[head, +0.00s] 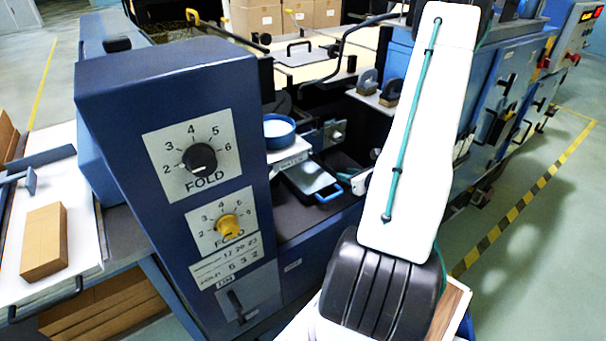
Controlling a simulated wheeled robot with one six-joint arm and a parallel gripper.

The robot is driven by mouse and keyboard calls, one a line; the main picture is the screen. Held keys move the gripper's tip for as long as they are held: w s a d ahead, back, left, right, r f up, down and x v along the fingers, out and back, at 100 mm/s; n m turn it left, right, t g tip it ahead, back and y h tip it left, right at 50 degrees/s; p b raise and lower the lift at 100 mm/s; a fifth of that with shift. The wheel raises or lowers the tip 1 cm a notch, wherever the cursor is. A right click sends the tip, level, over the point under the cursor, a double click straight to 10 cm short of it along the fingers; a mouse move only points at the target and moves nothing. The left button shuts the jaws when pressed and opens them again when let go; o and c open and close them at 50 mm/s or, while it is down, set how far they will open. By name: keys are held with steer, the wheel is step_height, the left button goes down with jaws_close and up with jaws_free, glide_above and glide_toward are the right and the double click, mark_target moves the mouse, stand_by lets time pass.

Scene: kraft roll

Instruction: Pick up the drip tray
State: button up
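A shallow dark tray with a pale grey inside and a blue handle, which looks like the drip tray (308,177), lies on the dark machine deck right of the blue dial housing. Its handle points toward the lower right. My white arm link stands upright just right of it and hides what is behind. A small pale part and a dark part show between the tray's handle and my arm link. They may belong to my gripper, but I cannot tell. My gripper's fingers cannot be made out, nor whether they touch the tray.
The tall blue housing (170,110) with two fold dials stands close on the tray's left. A round blue dish (278,127) with white contents sits just behind the tray. A kraft-brown block (45,242) lies on the white table at left. Open floor is at right.

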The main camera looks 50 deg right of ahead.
mark_target(312, 179)
steer(key=shift+w+a+f, duration=0.1)
steer(key=shift+w, duration=0.6)
steer(key=shift+d+x, duration=0.1)
steer(key=shift+x, duration=0.7)
steer(key=shift+d+x, duration=0.15)
steer(key=shift+x, duration=0.6)
steer(key=x, duration=0.4)
jaws_close()
